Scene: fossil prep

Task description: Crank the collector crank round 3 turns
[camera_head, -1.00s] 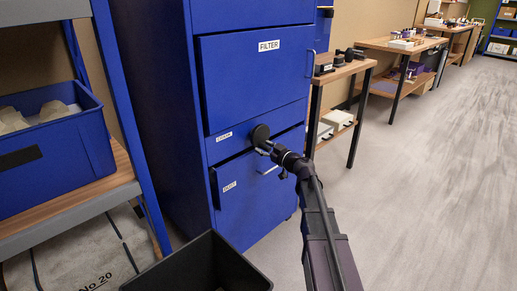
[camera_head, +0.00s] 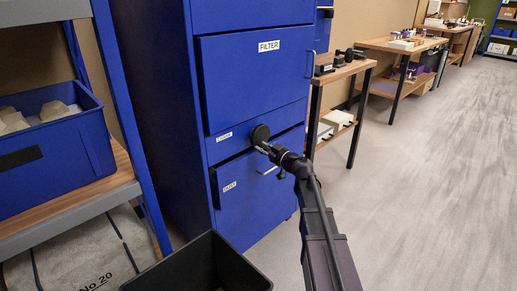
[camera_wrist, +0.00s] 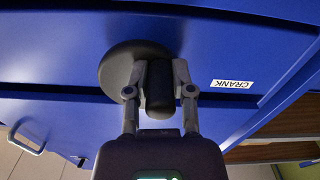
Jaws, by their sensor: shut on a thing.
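The collector is a tall blue cabinet (camera_head: 160,110) with a FILTER panel (camera_head: 255,80) above and a DUST drawer (camera_head: 252,195) below. The crank (camera_head: 260,134) is a dark round disc on the narrow panel between them; it also shows in the wrist view (camera_wrist: 112,66). A small CRANK label sits beside it (camera_wrist: 232,84). My gripper (camera_wrist: 160,88) is shut on the crank's dark handle (camera_wrist: 159,98), one finger on each side. In the head view my gripper (camera_head: 268,148) partly hides the handle and lower disc.
A black bin (camera_head: 200,265) stands on the floor in front of the cabinet. A shelf with a blue crate (camera_head: 60,165) is at left. Benches (camera_head: 345,70) line the wall at right. The grey floor (camera_head: 430,190) at right is open.

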